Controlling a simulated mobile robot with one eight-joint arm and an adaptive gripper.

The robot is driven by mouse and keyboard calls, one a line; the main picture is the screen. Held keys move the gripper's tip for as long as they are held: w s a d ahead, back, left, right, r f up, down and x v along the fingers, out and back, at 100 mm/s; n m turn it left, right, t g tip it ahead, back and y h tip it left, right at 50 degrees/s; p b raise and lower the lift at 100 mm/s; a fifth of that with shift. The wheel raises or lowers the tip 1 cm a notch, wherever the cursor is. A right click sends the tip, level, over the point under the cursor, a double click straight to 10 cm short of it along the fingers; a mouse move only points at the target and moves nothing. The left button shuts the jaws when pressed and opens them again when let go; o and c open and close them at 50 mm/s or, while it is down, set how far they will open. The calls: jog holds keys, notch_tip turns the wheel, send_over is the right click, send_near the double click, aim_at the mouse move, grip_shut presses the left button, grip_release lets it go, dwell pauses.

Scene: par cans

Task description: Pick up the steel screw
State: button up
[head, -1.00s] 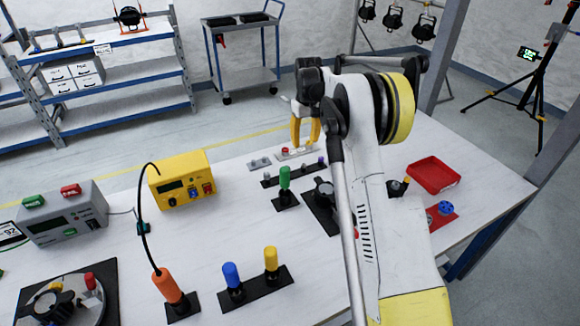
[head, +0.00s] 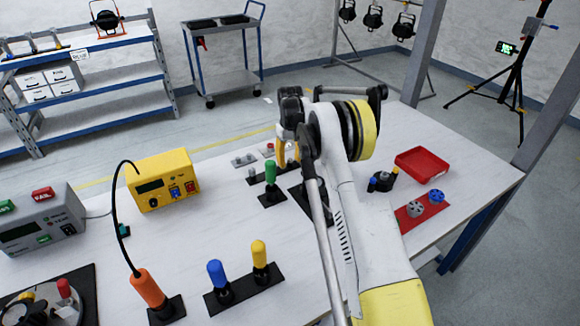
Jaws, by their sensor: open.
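My gripper (head: 288,158) has yellow fingers. It is at the back of the white workbench, over the black strip holder (head: 262,177) with small parts in it. The gripper and arm hide much of this strip. I cannot tell for certain which small part is the steel screw. A small grey piece (head: 251,173) stands at the strip's left end, left of the fingers. The jaws are open; I see nothing held, though the fingertips are partly hidden.
A green-handled driver (head: 271,173) stands just in front of the strip. Blue (head: 217,274), yellow (head: 260,255) and orange (head: 147,287) drivers stand nearer. A yellow meter (head: 163,180) is left. A red tray (head: 422,163) and a red mat (head: 408,216) with knobs lie right.

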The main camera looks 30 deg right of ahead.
grip_shut()
dwell(0.3)
